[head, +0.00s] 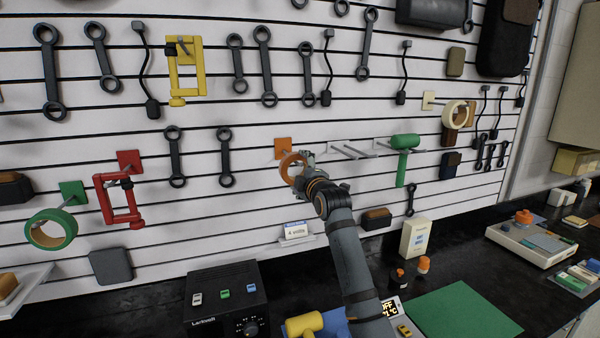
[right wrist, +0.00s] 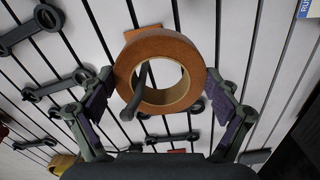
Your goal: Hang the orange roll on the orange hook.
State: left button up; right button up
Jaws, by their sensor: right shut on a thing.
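The orange roll (head: 284,170) is at the orange hook's square plate (head: 282,145) on the slatted wall, in the middle of the head view. My right gripper (head: 300,168) is shut on the roll. In the right wrist view, the roll (right wrist: 124,72) sits between the two purple finger pads. A dark hook rod (right wrist: 140,88) shows in the roll's hole, and its end comes out over the lower left rim. The rod appears to pass through the hole. Whether the roll's weight rests on the rod, I cannot tell. My left gripper is not in view.
A green roll (head: 50,229) and red clamp (head: 123,205) hang to the left. A yellow clamp (head: 184,70) hangs above left. A green mallet (head: 403,160) lies on pegs to the right, with a cream roll (head: 455,114) beyond. Below is a cluttered dark counter.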

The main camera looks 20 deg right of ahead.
jog(key=o, duration=1)
jog(key=shift+c, duration=0.2)
jog(key=shift+s, duration=0.1)
jog(key=s, duration=1.2)
jog(key=shift+d, duration=0.2)
